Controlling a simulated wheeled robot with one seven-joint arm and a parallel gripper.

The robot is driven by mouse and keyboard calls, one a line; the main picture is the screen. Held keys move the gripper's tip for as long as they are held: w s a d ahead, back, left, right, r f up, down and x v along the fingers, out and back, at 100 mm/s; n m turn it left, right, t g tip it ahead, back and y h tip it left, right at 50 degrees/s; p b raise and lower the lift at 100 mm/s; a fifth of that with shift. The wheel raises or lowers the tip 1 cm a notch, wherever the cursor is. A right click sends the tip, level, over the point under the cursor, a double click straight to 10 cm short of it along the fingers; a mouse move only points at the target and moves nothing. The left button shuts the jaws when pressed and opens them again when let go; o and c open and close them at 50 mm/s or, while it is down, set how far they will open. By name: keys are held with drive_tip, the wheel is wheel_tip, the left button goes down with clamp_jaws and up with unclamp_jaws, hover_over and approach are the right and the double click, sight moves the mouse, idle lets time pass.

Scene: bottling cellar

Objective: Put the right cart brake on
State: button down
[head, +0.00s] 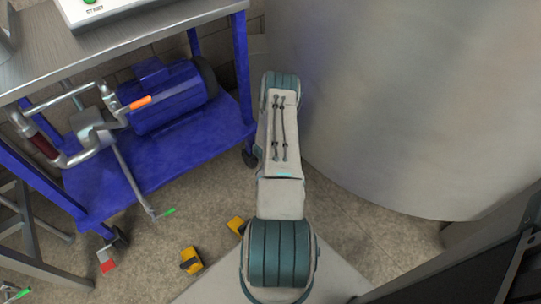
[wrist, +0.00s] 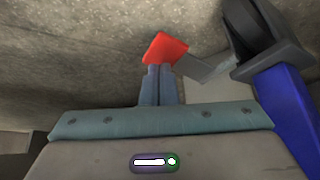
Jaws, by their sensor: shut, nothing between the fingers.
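The blue cart (head: 155,165) stands at the left in the head view. In the wrist view, a red brake pedal (wrist: 165,48) on a grey metal arm sticks out beside a dark caster (wrist: 262,40) under a blue leg (wrist: 285,115). My gripper (wrist: 160,70) is shut and empty, its fingertips at the pedal's near edge; I cannot tell if they touch it. In the head view my arm hides the gripper and this pedal; the right caster (head: 250,157) shows partly beside the arm. Another red and grey pedal (head: 106,262) is at the left caster (head: 118,237).
The cart carries a blue motor pump (head: 165,95) and pipes with an orange handle (head: 140,102). A big steel tank (head: 400,100) stands to the right of my arm. A metal stand (head: 30,225) is at far left.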

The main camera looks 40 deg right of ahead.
wheel_tip(320, 180, up, 6)
drive_tip(key=p, duration=0.4)
idle(0.7)
